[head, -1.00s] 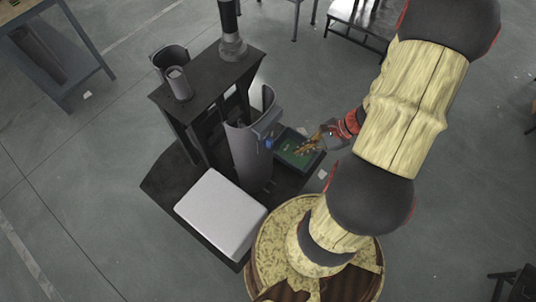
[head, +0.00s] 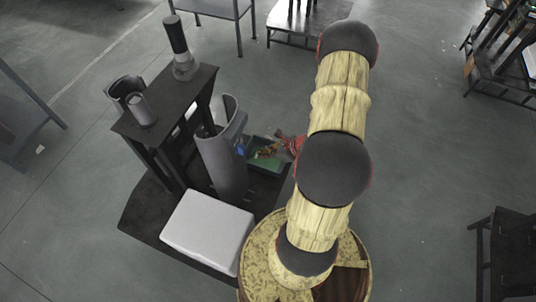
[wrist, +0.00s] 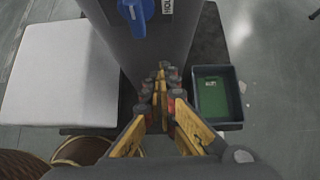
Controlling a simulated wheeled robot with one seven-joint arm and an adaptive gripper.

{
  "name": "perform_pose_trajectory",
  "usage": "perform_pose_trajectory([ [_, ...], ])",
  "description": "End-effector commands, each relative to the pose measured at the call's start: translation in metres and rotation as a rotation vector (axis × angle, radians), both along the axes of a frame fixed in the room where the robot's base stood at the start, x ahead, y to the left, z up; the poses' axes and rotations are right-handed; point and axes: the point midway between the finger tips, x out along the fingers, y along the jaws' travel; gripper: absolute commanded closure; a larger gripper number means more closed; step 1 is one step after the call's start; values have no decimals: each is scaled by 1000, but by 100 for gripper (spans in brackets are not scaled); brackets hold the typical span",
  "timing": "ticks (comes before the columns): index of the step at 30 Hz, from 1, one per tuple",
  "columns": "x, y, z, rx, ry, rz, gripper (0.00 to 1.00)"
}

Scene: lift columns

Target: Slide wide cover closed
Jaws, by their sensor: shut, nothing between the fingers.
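The wide cover looks to be the tall grey curved shell (head: 222,165) on the dark lift-column stand. It stands upright, and its open top shows a gap into the column. A blue knob (wrist: 135,14) sits on its face beside a partly visible label. My gripper (head: 268,151) is to the right of the shell, over the green-bottomed tray in the head view. In the wrist view my gripper (wrist: 161,80) has its fingers together and empty, pointing at the lower face of the shell (wrist: 158,48). I cannot tell whether the fingertips touch it.
A white box (head: 207,230) lies in front of the shell. A dark tray (wrist: 218,117) with a green bottom sits to its right. The stand's black top (head: 165,105) carries smaller cylinders. Open floor lies to the right, with tables farther back.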

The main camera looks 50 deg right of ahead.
Motion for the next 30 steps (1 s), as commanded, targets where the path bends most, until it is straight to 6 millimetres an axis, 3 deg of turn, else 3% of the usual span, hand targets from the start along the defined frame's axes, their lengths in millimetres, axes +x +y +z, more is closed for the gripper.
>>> perform_pose_trajectory([
  [7, 33, 13, -37, 1, 0, 6, 100],
  [15, 62, 23, -32, 0, 0, 4, 100],
  [30, 69, 25, -31, 0, 0, 1, 100],
])
